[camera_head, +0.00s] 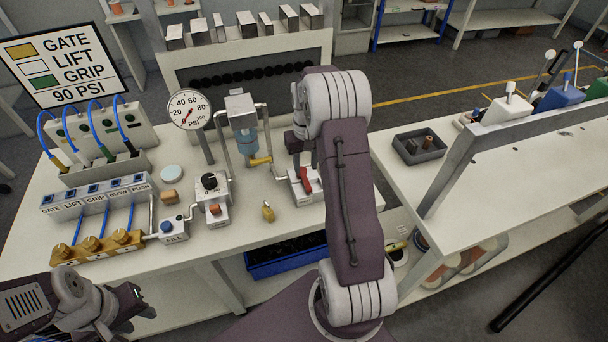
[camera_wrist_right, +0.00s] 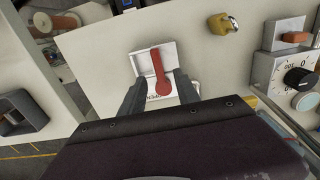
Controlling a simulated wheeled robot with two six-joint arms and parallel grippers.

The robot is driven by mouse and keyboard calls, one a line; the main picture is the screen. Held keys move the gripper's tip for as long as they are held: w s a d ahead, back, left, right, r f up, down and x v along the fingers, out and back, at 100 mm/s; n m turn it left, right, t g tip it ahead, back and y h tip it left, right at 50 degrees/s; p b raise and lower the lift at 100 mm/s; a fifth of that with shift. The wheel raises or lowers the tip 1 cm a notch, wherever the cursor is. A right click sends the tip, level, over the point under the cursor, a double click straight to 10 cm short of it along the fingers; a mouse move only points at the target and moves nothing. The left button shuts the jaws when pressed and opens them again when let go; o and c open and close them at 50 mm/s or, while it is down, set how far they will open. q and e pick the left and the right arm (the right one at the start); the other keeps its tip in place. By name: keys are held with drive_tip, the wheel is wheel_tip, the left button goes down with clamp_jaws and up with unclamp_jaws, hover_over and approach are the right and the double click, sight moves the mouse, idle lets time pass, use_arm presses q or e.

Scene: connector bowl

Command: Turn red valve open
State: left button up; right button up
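The red valve handle (camera_head: 305,180) sits on a white block (camera_head: 294,187) near the right part of the white bench. In the right wrist view the red handle (camera_wrist_right: 160,72) lies lengthwise on its white base (camera_wrist_right: 143,54), its rounded end nearer to me. My right gripper (camera_wrist_right: 158,80) is open, with one dark finger on each side of the handle and visible gaps between. In the head view my right arm partly hides this gripper (camera_head: 300,152). My left gripper (camera_head: 138,306) is at the lower left, in front of the bench, and its fingers are not clear.
A brass padlock (camera_head: 268,212) lies beside the valve. A block with a black knob (camera_head: 209,183), a pressure gauge (camera_head: 188,109) and a filter unit (camera_head: 243,125) on pipes stand left of it. A dark tray (camera_head: 419,146) sits on the right-hand table.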

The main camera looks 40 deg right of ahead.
sight(306, 180)
drive_tip(key=f, duration=0.6)
drive_tip(key=shift+w+d+f+p, duration=0.1)
drive_tip(key=shift+d+f+p, duration=0.25)
drive_tip(key=shift+d+p, duration=0.05)
drive_tip(key=shift+a+f, duration=0.2)
drive_tip(key=shift+f, duration=0.1)
drive_tip(key=shift+d, duration=0.1)
drive_tip(key=shift+f, duration=0.1)
clamp_jaws()
drive_tip(key=shift+w, duration=0.1)
idle(0.3)
